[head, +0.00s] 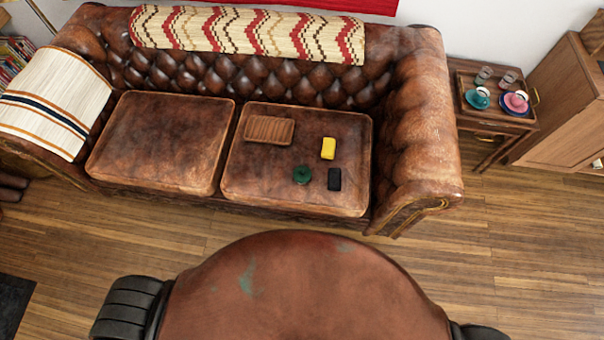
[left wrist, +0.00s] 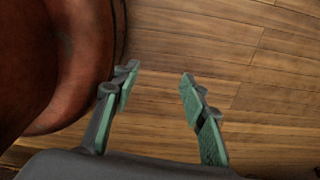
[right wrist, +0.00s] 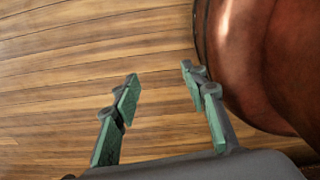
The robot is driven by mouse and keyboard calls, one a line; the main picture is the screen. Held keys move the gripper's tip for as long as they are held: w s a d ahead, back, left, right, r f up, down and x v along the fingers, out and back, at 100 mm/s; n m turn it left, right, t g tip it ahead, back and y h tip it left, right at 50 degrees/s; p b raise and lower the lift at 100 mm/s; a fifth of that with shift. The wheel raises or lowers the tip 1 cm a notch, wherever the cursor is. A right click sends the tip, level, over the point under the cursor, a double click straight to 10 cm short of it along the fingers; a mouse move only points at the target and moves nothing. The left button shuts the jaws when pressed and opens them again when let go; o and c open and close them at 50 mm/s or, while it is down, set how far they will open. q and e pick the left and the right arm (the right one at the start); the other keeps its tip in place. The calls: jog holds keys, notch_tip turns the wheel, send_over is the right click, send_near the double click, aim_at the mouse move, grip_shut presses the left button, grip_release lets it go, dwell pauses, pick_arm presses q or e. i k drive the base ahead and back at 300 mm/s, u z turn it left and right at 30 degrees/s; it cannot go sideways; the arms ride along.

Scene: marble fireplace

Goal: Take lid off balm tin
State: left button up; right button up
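A small round dark green object (head: 302,175), which looks like the balm tin, sits on the right seat cushion of the brown leather sofa in the head view. At this size I cannot make out its lid. My left gripper (left wrist: 158,78) is open and empty above the wooden floor in the left wrist view. My right gripper (right wrist: 158,75) is open and empty above the floor in the right wrist view. Neither gripper shows in the head view, and both are away from the green object.
On the same cushion (head: 258,190) lie a wooden tray or board (head: 269,131), a yellow block (head: 328,148) and a black block (head: 335,179) close beside the green object. The left cushion (head: 160,140) is clear. A side table (head: 500,122) with cups stands right of the sofa. Bare floor lies in front.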

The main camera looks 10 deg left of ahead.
aim_at(301, 174)
jog(key=k, duration=0.55)
jog(key=z, duration=0.75)
jog(key=i, duration=0.85)
jog(key=u, duration=0.3)
